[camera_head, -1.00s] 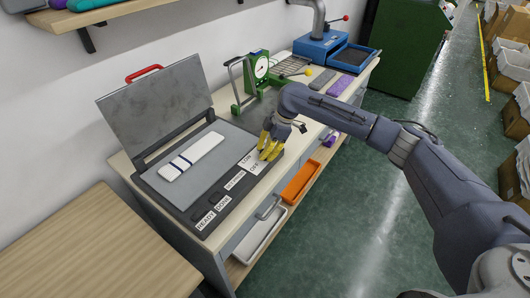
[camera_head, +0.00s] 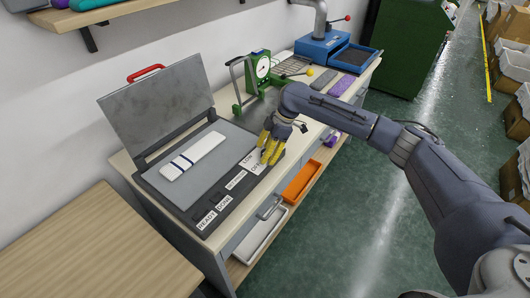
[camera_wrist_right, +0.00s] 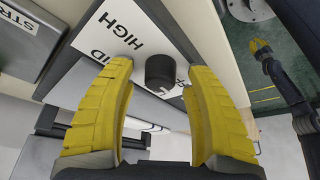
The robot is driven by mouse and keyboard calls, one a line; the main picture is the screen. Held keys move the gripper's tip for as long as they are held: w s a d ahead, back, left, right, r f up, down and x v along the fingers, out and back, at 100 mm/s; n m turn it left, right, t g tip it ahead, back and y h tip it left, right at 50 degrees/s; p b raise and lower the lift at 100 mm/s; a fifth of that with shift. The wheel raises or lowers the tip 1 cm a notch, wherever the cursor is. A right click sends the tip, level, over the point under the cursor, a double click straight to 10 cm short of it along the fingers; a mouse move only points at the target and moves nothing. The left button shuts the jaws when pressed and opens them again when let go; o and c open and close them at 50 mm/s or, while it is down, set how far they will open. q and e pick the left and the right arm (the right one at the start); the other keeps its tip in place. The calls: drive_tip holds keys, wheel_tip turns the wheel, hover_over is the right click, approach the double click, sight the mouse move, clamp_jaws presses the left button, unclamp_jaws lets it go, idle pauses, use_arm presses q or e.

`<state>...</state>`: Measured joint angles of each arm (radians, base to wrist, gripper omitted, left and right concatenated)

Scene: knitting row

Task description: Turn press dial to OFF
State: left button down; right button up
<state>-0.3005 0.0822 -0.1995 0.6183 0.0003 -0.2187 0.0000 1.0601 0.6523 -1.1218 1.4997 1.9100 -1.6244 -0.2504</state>
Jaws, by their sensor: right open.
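The press (camera_head: 184,205) stands on the bench with its grey lid (camera_head: 157,100) raised by a red handle. A white knitted piece with dark stripes (camera_head: 193,157) lies on its bed. The press dial (camera_wrist_right: 160,70) is a dark round knob beside the labels HIGH and MID in the right wrist view. My right gripper (camera_head: 268,152) is over the dial end of the press's front panel and hides the dial in the head view. In the right wrist view its yellow fingers (camera_wrist_right: 160,100) are apart, with the dial between and just beyond them.
A green device with a round gauge (camera_head: 262,68) stands behind my right gripper. A blue machine (camera_head: 322,47) is at the bench's far end. An orange bin (camera_head: 301,181) and a white bin (camera_head: 259,238) sit below the bench top. A wooden table (camera_head: 95,245) is at lower left.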

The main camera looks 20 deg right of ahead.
drive_tip(key=v, duration=1.1)
drive_tip(key=shift+r, duration=0.45)
